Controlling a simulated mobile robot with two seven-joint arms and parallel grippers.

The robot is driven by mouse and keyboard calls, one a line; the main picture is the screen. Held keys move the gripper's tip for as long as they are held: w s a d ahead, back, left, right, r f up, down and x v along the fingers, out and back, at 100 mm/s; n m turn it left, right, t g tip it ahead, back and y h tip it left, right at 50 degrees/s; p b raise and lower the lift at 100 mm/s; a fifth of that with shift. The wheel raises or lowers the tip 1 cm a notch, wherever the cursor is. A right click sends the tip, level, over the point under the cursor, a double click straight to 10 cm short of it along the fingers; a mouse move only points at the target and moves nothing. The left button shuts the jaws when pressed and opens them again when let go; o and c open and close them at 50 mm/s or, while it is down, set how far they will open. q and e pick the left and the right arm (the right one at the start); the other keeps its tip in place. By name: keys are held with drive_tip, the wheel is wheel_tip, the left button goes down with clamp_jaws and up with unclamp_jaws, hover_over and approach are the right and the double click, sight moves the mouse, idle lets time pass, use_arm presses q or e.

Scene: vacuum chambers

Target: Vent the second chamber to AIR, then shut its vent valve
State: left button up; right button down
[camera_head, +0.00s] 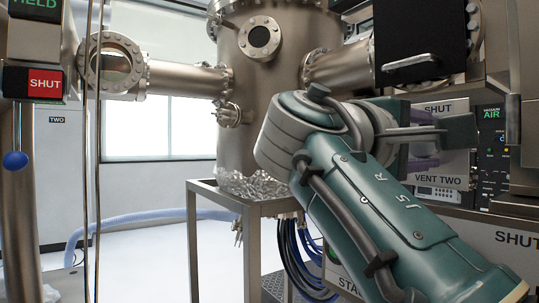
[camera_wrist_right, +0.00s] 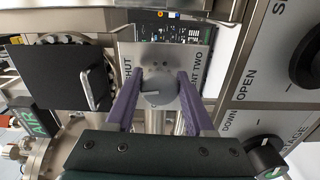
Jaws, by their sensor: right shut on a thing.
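The VENT TWO plate (camera_head: 446,165) is at the right in the head view, with SHUT at its top. The right wrist view shows this plate (camera_wrist_right: 190,58) with a round grey knob (camera_wrist_right: 158,90). My right gripper (camera_wrist_right: 155,98) has its purple fingers closed on opposite sides of the knob. A short pale mark on the knob seems to point toward the SHUT side. In the head view my right gripper (camera_head: 424,152) is partly hidden by my wrist. A panel (camera_head: 491,130) right of the plate shows a green AIR readout. My left gripper is out of view.
A large steel chamber (camera_head: 262,95) stands at the middle back on a metal frame (camera_head: 251,208). A dark door (camera_head: 415,38) with a handle is above my wrist. A red SHUT sign (camera_head: 45,83) hangs at left. A black knob (camera_wrist_right: 306,68) marked OPEN is close at right.

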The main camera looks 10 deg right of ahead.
drive_tip(key=shift+f+m+b, duration=0.2)
drive_tip(key=shift+m+b, duration=0.3)
drive_tip(key=shift+m, duration=0.3)
drive_tip(key=shift+c, duration=1.3)
unclamp_jaws()
drive_tip(key=shift+r, duration=0.15)
